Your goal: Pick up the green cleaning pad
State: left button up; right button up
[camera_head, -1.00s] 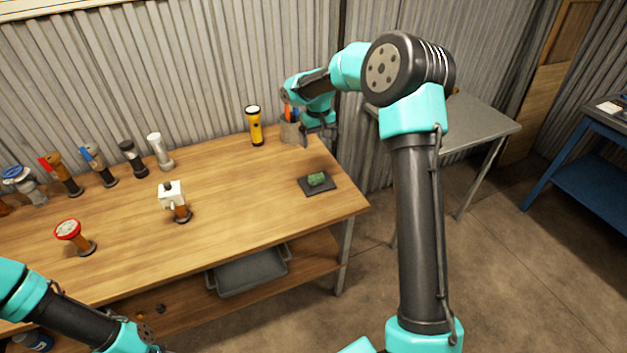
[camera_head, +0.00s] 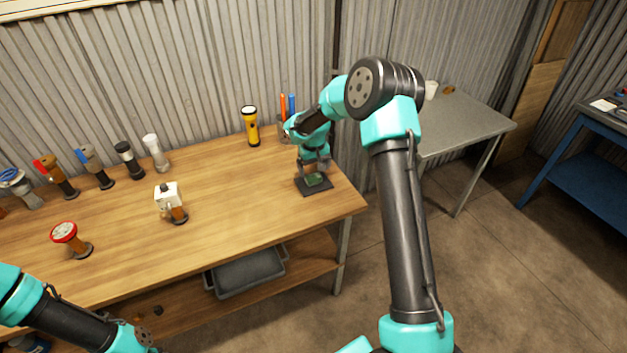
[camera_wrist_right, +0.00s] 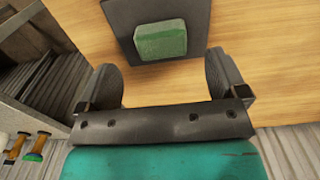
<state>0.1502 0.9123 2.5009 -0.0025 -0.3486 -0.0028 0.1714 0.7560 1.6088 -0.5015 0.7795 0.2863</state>
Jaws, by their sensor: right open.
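The green cleaning pad (camera_head: 314,180) is a small green block lying on a dark square mat (camera_head: 318,188) near the right end of the wooden bench. It also shows in the right wrist view (camera_wrist_right: 160,40), on the dark mat (camera_wrist_right: 196,14) ahead of the fingers. My right gripper (camera_head: 313,171) is just above the pad in the head view, partly covering it. In the right wrist view my right gripper (camera_wrist_right: 167,82) is open and empty, the pad beyond its fingertips and between their lines. My left arm shows at the lower left of the head view, its fingers out of sight.
A yellow flashlight (camera_head: 250,126) and a cup of tools (camera_head: 285,130) stand behind the mat. Several more flashlights stand along the bench (camera_head: 230,205). A grey table (camera_head: 470,125) stands beyond the bench's right end.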

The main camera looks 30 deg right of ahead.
aim_at(313, 176)
jog(key=shift+a+f, duration=0.1)
jog(key=shift+f, duration=2.45)
jog(key=c, duration=1)
jog(key=shift+r, duration=0.1)
jog(key=shift+r, duration=0.45)
notch_tip(313, 176, up, 3)
jog(key=shift+s+a+f, duration=0.1)
jog(key=shift+s+f, duration=0.05)
jog(key=shift+f, duration=0.05)
jog(key=s+a, duration=0.2)
jog(key=s, duration=0.2)
jog(key=s+a+r, duration=0.1)
jog(key=s+a, duration=0.2)
jog(key=s, duration=0.2)
jog(key=s+a, duration=0.3)
jog(key=s, duration=0.1)
jog(key=shift+s+a+r, duration=0.1)
jog(key=shift+s+r, duration=0.05)
jog(key=shift+s, duration=0.05)
